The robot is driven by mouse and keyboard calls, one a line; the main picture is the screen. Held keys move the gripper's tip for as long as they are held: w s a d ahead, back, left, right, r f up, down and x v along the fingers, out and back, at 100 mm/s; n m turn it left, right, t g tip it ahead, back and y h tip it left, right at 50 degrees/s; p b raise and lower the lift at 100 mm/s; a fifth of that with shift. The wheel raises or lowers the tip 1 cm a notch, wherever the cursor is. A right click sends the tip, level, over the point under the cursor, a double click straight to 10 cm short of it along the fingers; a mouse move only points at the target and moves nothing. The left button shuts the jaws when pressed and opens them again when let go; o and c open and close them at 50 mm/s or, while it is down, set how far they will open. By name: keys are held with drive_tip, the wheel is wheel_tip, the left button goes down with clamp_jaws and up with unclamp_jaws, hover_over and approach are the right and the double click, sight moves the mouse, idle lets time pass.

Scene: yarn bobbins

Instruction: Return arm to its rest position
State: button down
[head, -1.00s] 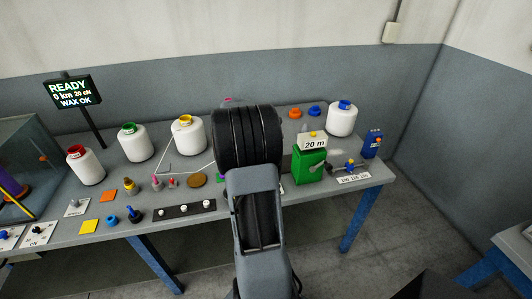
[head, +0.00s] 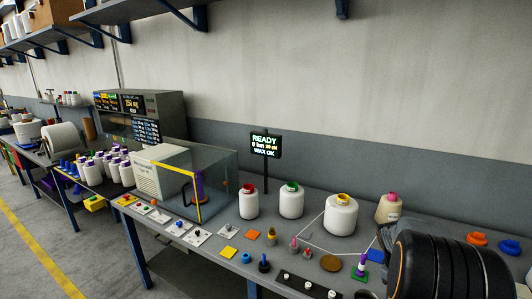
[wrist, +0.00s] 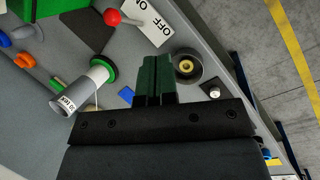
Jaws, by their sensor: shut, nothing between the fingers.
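My gripper (wrist: 155,62) shows in the wrist view with its two dark green fingers together and nothing between them. It hangs above the grey bench (wrist: 60,55), apart from the things on it. In the head view, my arm covers the lower right corner, and the gripper itself is hidden. In the wrist view, a white and grey cylinder with a green rim (wrist: 90,85) lies left of the fingers. A dark round part with a brass centre (wrist: 186,66) sits just right of them.
In the head view, white bobbins with a red top (head: 249,203), a green top (head: 291,201) and a yellow top (head: 341,216) stand on the bench. A READY display (head: 266,146) rises behind. A clear-walled box (head: 215,180) stands left. The floor (head: 40,235) is open at left.

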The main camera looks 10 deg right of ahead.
drive_tip(key=s+a+r+m+t+y, duration=0.1)
drive_tip(key=a+r+t, duration=0.1)
drive_tip(key=a, duration=0.8)
drive_tip(key=s+a+r+t+y, duration=0.1)
drive_tip(key=a+r, duration=0.3)
drive_tip(key=a, duration=0.5)
drive_tip(key=s+a+r+m+t+y, duration=0.1)
drive_tip(key=a+r+t, duration=0.2)
drive_tip(key=a, duration=0.7)
drive_tip(key=shift+s+a+r+m+t+y, duration=0.15)
drive_tip(key=shift+a+r+m+t+y, duration=0.15)
drive_tip(key=shift+a+t, duration=0.1)
